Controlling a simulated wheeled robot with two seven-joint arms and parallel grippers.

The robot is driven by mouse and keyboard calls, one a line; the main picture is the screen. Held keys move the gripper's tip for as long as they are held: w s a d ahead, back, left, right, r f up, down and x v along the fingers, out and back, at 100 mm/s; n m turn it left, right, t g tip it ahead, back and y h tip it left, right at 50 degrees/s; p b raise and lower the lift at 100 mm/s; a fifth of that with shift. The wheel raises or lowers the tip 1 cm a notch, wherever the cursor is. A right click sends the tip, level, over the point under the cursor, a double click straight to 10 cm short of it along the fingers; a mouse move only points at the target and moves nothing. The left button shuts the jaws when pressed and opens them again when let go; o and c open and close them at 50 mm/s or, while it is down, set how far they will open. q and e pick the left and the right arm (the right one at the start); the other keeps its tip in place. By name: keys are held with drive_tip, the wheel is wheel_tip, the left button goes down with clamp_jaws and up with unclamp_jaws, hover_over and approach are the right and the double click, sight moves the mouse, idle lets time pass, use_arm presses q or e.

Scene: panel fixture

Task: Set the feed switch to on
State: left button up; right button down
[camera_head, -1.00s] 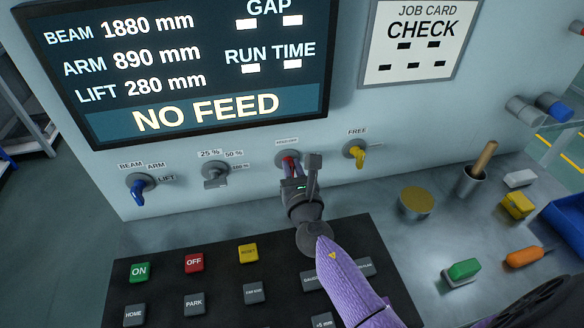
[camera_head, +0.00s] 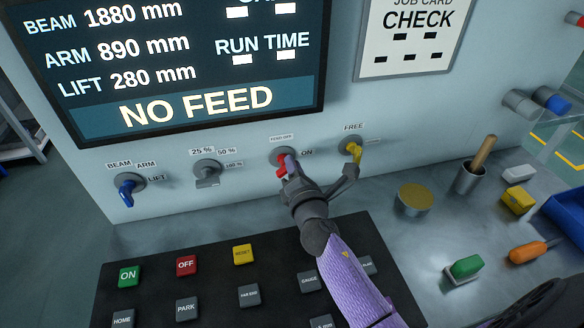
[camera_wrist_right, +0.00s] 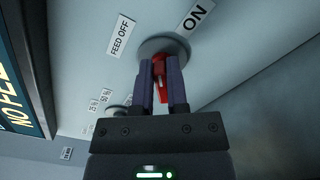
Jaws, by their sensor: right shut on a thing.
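The feed switch has a round grey base (camera_head: 280,154) on the panel, with a red handle (camera_head: 282,171) sticking out from it. The FEED OFF label sits above the base and the ON label (camera_head: 307,153) to its right. My right gripper (camera_head: 288,172) is shut on the red handle. In the right wrist view the two fingers (camera_wrist_right: 165,85) lie on either side of the red handle (camera_wrist_right: 161,78), in front of the grey base (camera_wrist_right: 166,46). Which label the handle points to I cannot tell. The screen (camera_head: 195,105) reads NO FEED. My left gripper is not in view.
A yellow-handled switch (camera_head: 353,150) marked FREE is close on the right. A grey switch (camera_head: 207,174) and a blue one (camera_head: 127,190) are on the left. A black button board (camera_head: 215,280) lies below. A round tin (camera_head: 414,198) and loose items stand on the right.

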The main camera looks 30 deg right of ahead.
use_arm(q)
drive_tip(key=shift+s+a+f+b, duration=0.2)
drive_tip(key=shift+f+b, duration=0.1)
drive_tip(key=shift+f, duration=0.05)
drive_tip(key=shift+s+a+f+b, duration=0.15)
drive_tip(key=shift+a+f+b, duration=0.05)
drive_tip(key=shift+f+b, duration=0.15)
use_arm(e)
drive_tip(key=m, duration=0.3)
drive_tip(key=f+m, duration=0.1)
drive_tip(key=m, duration=0.3)
drive_tip(key=shift+d+f, duration=0.1)
drive_tip(key=shift+d, duration=0.05)
drive_tip(key=shift+m, duration=0.5)
drive_tip(key=c, duration=0.6)
unclamp_jaws()
drive_tip(key=shift+c, duration=0.2)
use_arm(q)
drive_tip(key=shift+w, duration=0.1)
use_arm(e)
drive_tip(key=shift+s, duration=0.1)
